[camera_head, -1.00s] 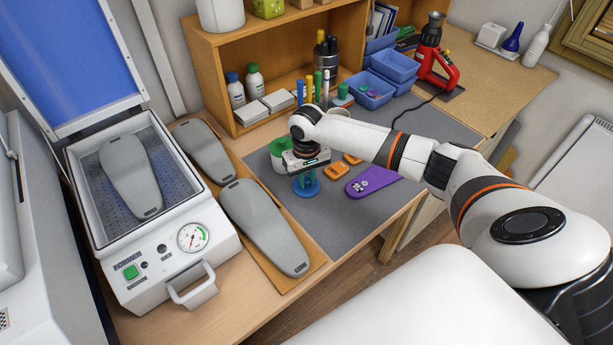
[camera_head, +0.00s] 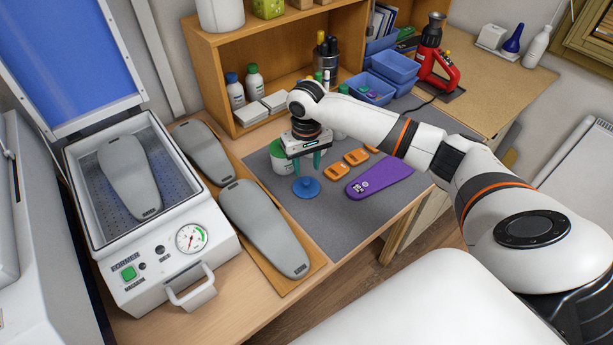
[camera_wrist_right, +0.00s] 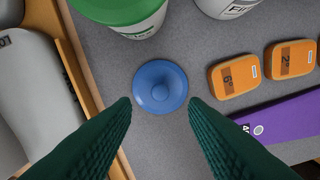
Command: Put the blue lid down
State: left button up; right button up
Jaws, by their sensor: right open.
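The blue lid (camera_head: 306,188) is a round disc with a raised knob in the middle. It lies flat on the grey mat (camera_head: 331,215), knob up, and shows whole in the right wrist view (camera_wrist_right: 160,87). My right gripper (camera_head: 307,166) is open and empty above the lid. Its two green fingers stand apart on either side of the lid in the wrist view, not touching it. My left gripper is not in view.
A green and white jar (camera_wrist_right: 124,14) and a white can (camera_wrist_right: 224,5) stand behind the lid. Orange blocks (camera_wrist_right: 234,76) and a purple insole (camera_head: 380,178) lie to the right. Grey forms (camera_head: 263,228) lie on a board to the left.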

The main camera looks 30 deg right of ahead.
aim_at(307, 181)
notch_tip(307, 181, up, 6)
jog(key=shift+b, duration=0.35)
jog(key=shift+s, duration=0.1)
dwell(0.3)
